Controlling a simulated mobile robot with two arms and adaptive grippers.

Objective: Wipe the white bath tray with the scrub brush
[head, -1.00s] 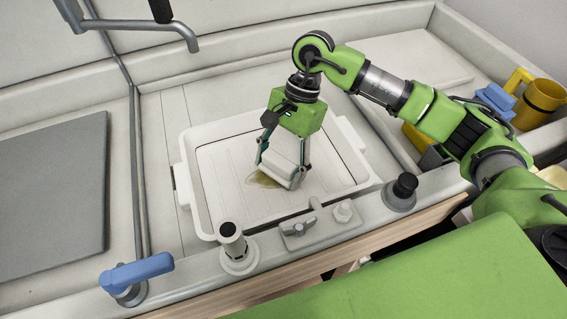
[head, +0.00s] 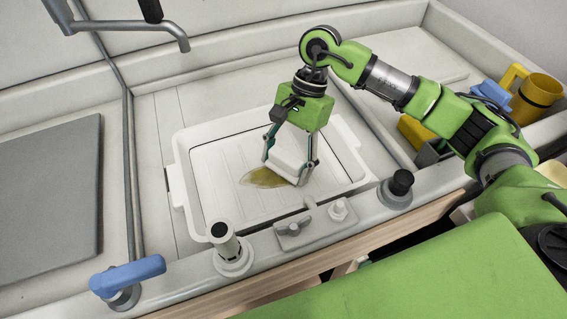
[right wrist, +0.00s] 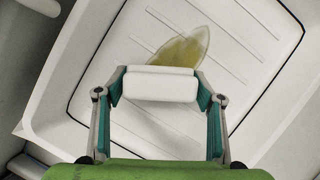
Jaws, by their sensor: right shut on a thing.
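The white bath tray (head: 217,190) lies in the sink area, with ridges on its floor. A yellow-brown stain (head: 265,178) is on the tray floor; it also shows in the right wrist view (right wrist: 185,50). My right gripper (head: 290,168) is shut on a white block-shaped scrub brush (head: 288,161), held low over the tray at the stain's edge. In the right wrist view the brush (right wrist: 160,84) sits between the fingertips (right wrist: 160,88) and covers part of the stain. Whether its underside touches the tray cannot be told. My left gripper is not in view.
A faucet post (head: 224,243), a blue-handled tap (head: 127,277) and a black-topped knob (head: 397,187) stand along the front rim. A grey mat (head: 50,195) lies at left. Yellow mugs (head: 537,97) and a blue item (head: 490,95) are at right.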

